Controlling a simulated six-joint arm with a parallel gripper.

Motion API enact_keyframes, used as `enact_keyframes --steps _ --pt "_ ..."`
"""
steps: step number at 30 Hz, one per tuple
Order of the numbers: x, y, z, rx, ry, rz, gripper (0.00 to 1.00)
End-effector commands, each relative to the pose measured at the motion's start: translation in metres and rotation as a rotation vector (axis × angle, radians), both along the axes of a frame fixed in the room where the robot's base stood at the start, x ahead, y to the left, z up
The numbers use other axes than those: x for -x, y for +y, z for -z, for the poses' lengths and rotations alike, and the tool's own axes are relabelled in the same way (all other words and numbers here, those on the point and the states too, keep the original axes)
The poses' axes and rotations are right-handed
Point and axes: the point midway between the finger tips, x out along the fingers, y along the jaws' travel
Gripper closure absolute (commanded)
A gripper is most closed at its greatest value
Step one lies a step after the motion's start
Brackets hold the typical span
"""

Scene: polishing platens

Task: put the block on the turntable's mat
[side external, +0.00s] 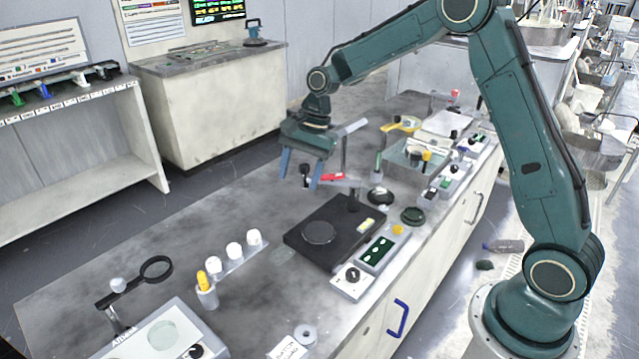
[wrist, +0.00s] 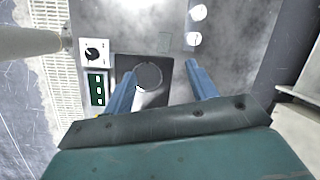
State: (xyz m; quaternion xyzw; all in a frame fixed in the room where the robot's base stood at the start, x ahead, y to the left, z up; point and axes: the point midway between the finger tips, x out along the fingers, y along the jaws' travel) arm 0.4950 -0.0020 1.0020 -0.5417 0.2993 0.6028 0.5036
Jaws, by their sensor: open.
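The turntable is a black square base (side external: 345,225) on the bench with a round dark mat (side external: 318,232) on it. In the wrist view the mat (wrist: 147,76) shows beside the left finger, which covers part of the base. My gripper (side external: 299,181) is open above the bench, behind and left of the turntable in the side view. Its two blue fingers (wrist: 161,73) are apart with nothing held between them. I cannot make out the block for certain. A small red item (side external: 332,177) lies near the right finger in the side view. No block shows on the mat.
A dial box (side external: 352,281) and a green-windowed panel (side external: 378,252) flank the turntable. Several white knobs (side external: 253,237) stand in a row to its left, near a cup with a yellow item (side external: 206,290). A post (side external: 345,155) rises behind.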

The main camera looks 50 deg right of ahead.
Motion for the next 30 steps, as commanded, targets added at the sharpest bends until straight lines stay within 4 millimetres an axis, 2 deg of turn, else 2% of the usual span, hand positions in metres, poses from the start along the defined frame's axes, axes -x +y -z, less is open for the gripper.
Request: enact_keyframes --steps 1,6,15,22,30 --pt "0.008 0.002 -0.014 0.016 -0.025 -0.036 0.42" --pt "0.035 0.006 -0.052 0.073 -0.102 -0.161 0.42" --pt "0.092 0.012 -0.106 0.178 -0.224 -0.378 0.42" --pt "0.141 0.014 -0.134 0.265 -0.306 -0.543 0.42" --pt "0.201 0.014 -0.153 0.370 -0.390 -0.733 0.42"
